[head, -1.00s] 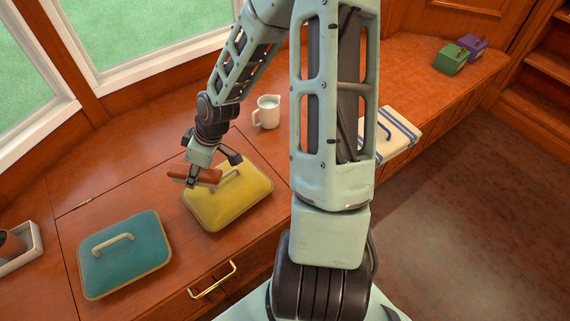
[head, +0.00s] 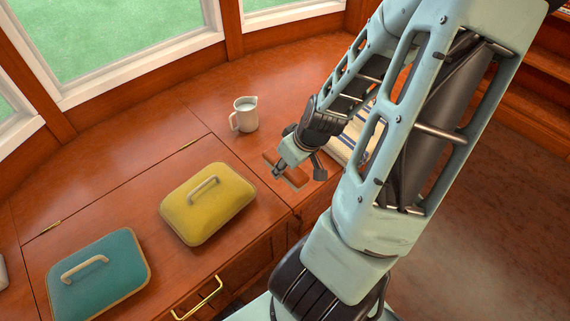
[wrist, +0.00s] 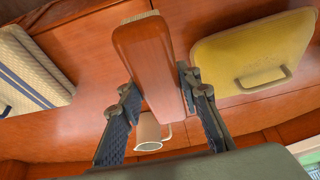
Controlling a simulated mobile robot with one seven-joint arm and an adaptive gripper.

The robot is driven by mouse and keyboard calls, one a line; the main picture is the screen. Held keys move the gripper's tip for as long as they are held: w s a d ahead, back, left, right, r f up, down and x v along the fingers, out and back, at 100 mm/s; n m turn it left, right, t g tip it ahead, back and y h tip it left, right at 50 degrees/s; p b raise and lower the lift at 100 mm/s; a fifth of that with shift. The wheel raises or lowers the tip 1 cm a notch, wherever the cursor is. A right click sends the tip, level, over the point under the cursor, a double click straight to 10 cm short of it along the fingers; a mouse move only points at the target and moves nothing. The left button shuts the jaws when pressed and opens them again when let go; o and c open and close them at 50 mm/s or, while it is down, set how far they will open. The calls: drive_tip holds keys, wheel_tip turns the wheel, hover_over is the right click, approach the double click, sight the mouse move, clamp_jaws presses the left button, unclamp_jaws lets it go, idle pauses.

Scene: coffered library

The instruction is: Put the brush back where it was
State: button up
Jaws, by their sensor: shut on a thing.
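In the head view my gripper (head: 288,175) holds the brush above the wooden bench top, right of the yellow padded piece (head: 222,226) and in front of the white jug (head: 244,115). The brush looks apart from the surface. It is partly hidden behind the gripper in the head view.
A teal padded piece (head: 122,270) with a handle lies at lower left. A white, blue-striped piece (head: 352,140) lies to the right, partly behind my arm; it also shows in the wrist view (wrist: 30,75). The bench (head: 130,165) is clear behind the yellow piece.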

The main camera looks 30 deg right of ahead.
drive_tip(key=w+d+f+b, duration=0.2)
drive_tip(key=w+f, duration=0.1)
drive_tip(key=w+d+f+b, duration=0.2)
drive_tip(key=w+f, duration=0.1)
drive_tip(key=w, duration=0.1)
drive_tip(key=w+d+f+b, duration=0.1)
drive_tip(key=w+d+f, duration=0.1)
drive_tip(key=w+f, duration=0.1)
drive_tip(key=shift+w+b, duration=0.4)
drive_tip(key=shift+w+d+f, duration=0.1)
drive_tip(key=shift+w+f, duration=0.1)
drive_tip(key=shift+w+d+f+b, duration=0.1)
drive_tip(key=shift+f+b, duration=0.55)
drive_tip(key=shift+f, duration=0.95)
drive_tip(key=shift+f, duration=0.15)
drive_tip(key=o, duration=1)
